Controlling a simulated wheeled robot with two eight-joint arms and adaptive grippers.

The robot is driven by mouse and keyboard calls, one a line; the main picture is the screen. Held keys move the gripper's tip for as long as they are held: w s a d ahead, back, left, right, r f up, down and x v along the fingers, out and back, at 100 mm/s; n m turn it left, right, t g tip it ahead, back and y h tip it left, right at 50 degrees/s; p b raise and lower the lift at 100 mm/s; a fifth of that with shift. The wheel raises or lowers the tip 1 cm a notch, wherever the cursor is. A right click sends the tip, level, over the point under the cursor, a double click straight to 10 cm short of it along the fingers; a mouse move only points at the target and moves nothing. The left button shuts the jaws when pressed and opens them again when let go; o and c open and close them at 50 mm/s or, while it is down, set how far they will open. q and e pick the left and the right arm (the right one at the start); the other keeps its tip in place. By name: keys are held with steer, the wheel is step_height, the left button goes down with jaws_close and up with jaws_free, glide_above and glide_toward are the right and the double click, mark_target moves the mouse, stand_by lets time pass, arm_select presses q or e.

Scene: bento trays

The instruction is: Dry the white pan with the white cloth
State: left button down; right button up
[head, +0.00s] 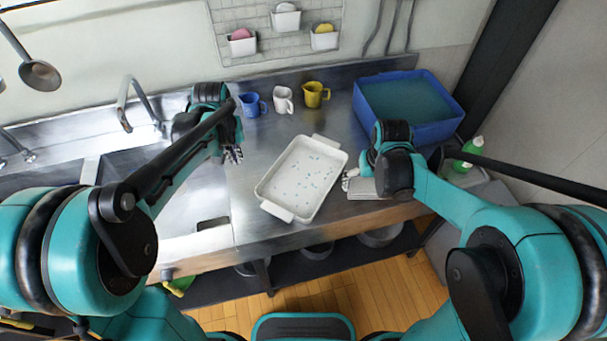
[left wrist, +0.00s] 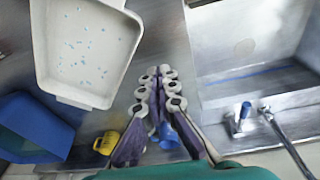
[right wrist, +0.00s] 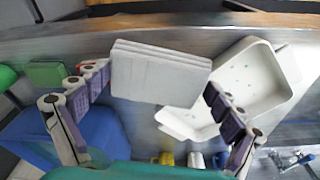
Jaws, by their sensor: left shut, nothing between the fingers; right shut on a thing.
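The white pan (head: 285,192) lies on the steel counter, a shallow rectangular tray with blue droplets scattered over its inside. It also shows in the left wrist view (left wrist: 100,30) and the right wrist view (right wrist: 262,88). My right gripper (head: 352,182) is shut on the folded white cloth (head: 368,188), just right of the pan. In the right wrist view the cloth (right wrist: 158,72) is a layered block between the fingers, overlapping the pan in the picture; I cannot tell whether it touches the counter. My left gripper (head: 235,155) is shut and empty, left of the pan, near the sink.
A blue bin (head: 440,128) stands at the back right, with a green bottle (head: 468,152) near it. Blue (head: 252,105), white (head: 284,100) and yellow (head: 315,95) cups stand behind the pan. The sink (head: 165,205) is at left. Counter between pan and cups is clear.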

arm_select(q)
steer(key=w+f+g+p, duration=0.2)
steer(key=w+f, duration=0.4)
steer(key=f, duration=0.1)
arm_select(e)
step_height(320, 180, up, 2)
steer(key=shift+r, duration=0.1)
arm_select(q)
steer(key=b, duration=0.3)
glide_above(248, 180)
steer(key=shift+n, duration=0.4)
steer(key=shift+f, duration=2.5)
arm_select(e)
steer(key=shift+f, duration=1.55)
arm_select(q)
steer(key=shift+s, duration=0.1)
steer(key=shift+r, duration=0.1)
steer(key=shift+f+b, duration=2.55)
steer(key=shift+f, duration=0.45)
arm_select(e)
steer(key=shift+f, duration=2.35)
arm_select(q)
steer(key=shift+r, duration=0.1)
arm_select(e)
steer(key=shift+r, duration=0.1)
arm_select(q)
steer(key=shift+r+p, duration=1.85)
steer(key=shift+r, duration=1.15)
arm_select(e)
steer(key=shift+r, duration=1.75)
